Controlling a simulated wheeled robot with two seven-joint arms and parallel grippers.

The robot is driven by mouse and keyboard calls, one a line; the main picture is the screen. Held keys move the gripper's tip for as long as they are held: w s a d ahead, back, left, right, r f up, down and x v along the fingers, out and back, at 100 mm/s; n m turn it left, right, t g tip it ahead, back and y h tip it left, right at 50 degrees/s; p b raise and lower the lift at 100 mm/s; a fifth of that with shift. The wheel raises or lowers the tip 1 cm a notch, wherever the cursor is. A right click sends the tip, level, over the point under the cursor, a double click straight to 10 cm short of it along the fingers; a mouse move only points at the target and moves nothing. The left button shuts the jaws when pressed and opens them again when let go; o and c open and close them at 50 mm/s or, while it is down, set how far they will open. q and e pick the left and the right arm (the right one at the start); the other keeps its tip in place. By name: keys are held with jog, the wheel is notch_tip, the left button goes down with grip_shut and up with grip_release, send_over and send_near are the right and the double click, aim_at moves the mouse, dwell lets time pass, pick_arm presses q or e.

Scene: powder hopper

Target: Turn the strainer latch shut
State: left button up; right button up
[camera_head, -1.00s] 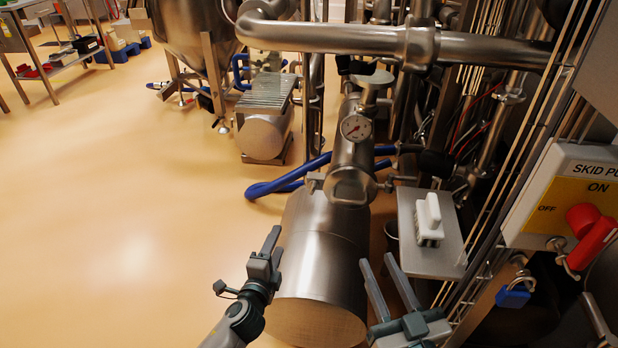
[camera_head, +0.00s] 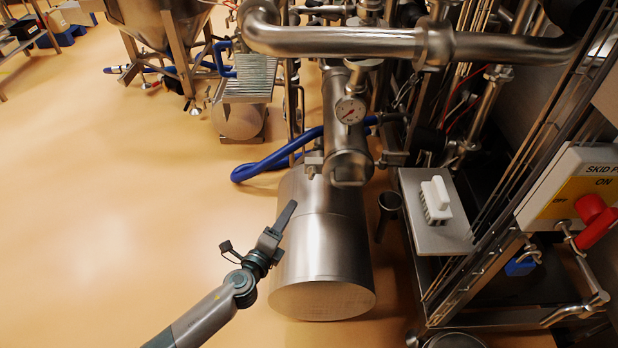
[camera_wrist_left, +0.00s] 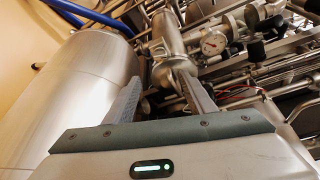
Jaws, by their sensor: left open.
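The strainer body (camera_head: 346,135) is a steel pipe with a round end cap (camera_head: 352,168), pointing toward me below a dial gauge. Small metal fittings sit on both sides of the cap, one at its left (camera_head: 313,160); I cannot tell for sure which is the latch or how it is turned. My left gripper (camera_head: 287,214) is in front of and below the cap, apart from it, beside the big steel cylinder. In the left wrist view its two fingers (camera_wrist_left: 162,92) are spread and empty, with the strainer beyond them. My right gripper is out of view.
A large steel cylinder (camera_head: 325,245) lies below the strainer. A thick pipe (camera_head: 340,40) crosses above. A blue hose (camera_head: 275,163) curves at the left. A plate with a white brush (camera_head: 436,200) and a red switch handle (camera_head: 598,222) are at the right.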

pick_arm(q)
jog(key=shift+w, duration=0.1)
jog(key=b, duration=0.1)
send_near(311, 176)
jog(key=b+x, duration=0.3)
jog(key=x, duration=0.3)
jog(key=shift+w+d+f, duration=0.1)
jog(key=shift+w+f, duration=0.1)
jog(key=shift+w, duration=0.15)
jog(key=shift+x, duration=0.8)
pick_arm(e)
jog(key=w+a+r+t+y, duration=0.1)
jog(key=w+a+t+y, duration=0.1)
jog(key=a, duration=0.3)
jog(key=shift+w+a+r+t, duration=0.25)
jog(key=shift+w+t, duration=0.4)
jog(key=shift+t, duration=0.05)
pick_arm(q)
jog(key=shift+r, duration=0.1)
jog(key=shift+c, duration=0.6)
jog(key=c, duration=0.9)
